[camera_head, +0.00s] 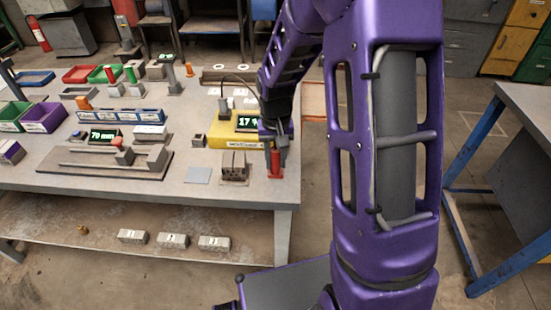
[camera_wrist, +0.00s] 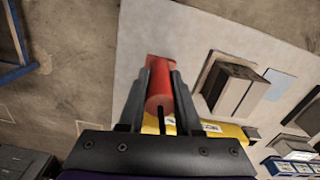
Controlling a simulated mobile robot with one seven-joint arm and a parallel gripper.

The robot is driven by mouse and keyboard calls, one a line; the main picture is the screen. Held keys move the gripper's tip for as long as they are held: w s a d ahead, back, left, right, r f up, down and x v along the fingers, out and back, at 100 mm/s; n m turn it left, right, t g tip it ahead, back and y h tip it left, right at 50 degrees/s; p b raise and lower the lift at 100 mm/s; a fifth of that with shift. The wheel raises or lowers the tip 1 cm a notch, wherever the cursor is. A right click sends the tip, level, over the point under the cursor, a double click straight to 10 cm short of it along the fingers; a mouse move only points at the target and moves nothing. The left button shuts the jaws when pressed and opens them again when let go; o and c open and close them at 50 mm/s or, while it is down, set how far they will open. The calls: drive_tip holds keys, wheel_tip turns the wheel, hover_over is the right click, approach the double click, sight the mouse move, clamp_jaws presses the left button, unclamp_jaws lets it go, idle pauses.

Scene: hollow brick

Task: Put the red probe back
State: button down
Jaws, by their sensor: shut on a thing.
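The red probe (camera_head: 275,166) is upright near the right front edge of the workbench. My gripper (camera_head: 275,143) is shut on it from above. In the wrist view, the red probe (camera_wrist: 159,88) sits between the two dark fingers of my gripper (camera_wrist: 160,75). I cannot tell whether its lower end touches the bench. The yellow meter (camera_head: 225,142) stands behind and to the left of the probe, with a display reading about 17; my arm covers part of it. A cable arches above the meter. The yellow meter also shows in the wrist view (camera_wrist: 221,131).
A grey-brown block (camera_head: 234,164) with dark slots stands on a plate just left of the probe. A flat grey-blue square (camera_head: 197,175) lies beside it. A measuring fixture (camera_head: 115,158) and coloured bins (camera_head: 43,118) are farther left. The bench's right edge (camera_head: 297,185) is close.

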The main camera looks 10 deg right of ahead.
drive_tip(key=c, duration=0.6)
unclamp_jaws()
drive_tip(key=shift+f, duration=0.1)
wheel_tip(320, 180, up, 12)
drive_tip(key=shift+r+p, duration=0.15)
drive_tip(key=shift+p, duration=0.5)
